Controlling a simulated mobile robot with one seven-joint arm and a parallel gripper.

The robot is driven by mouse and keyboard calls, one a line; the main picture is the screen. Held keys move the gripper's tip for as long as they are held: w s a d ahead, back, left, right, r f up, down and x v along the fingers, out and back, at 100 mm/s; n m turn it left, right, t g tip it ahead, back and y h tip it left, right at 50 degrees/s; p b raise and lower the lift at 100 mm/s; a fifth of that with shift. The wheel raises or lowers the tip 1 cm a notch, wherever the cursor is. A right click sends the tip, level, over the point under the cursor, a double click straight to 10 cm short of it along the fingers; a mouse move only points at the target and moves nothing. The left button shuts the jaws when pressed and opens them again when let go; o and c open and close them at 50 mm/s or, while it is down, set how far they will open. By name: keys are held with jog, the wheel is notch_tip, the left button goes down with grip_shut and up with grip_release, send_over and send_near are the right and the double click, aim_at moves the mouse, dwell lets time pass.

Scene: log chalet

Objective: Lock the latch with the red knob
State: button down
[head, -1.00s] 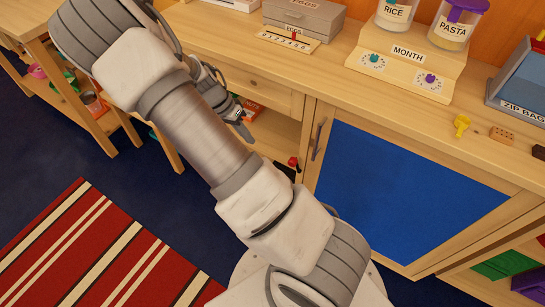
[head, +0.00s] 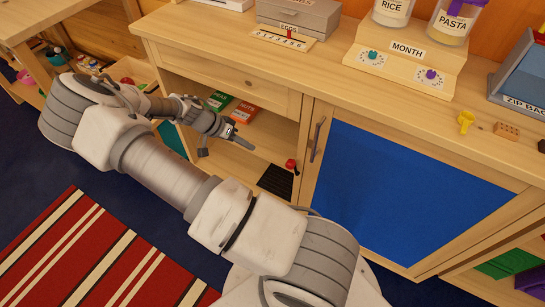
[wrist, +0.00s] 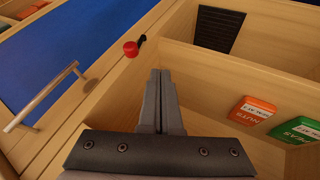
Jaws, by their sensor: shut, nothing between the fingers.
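The red knob (head: 291,165) sits on the wooden post between the blue door (head: 405,195) and the open compartment. In the wrist view the red knob (wrist: 130,49) is up and left of my fingertips, with a short dark piece of the latch (wrist: 142,40) beside it. The blue door lies flush with the cabinet front, with a metal handle (head: 318,139) near the post. My gripper (head: 252,147) is shut and empty, left of the knob in front of the open compartment, its fingers pointing toward the post. The gripper (wrist: 160,73) does not touch the knob.
Green (head: 218,101) and orange (head: 244,112) packets lie in the open compartment, near my gripper. A dark slatted panel (head: 275,180) is inside near the post. A drawer (head: 235,80) and the countertop are above. A striped rug (head: 95,250) covers floor at left.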

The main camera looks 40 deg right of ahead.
jog(key=s+d+f+b, duration=0.3)
jog(key=s+d+f, duration=0.3)
jog(key=d+f, duration=0.1)
jog(key=shift+d+f, duration=0.15)
jog(key=shift+d, duration=0.05)
jog(key=shift+s, duration=0.15)
dwell(0.6)
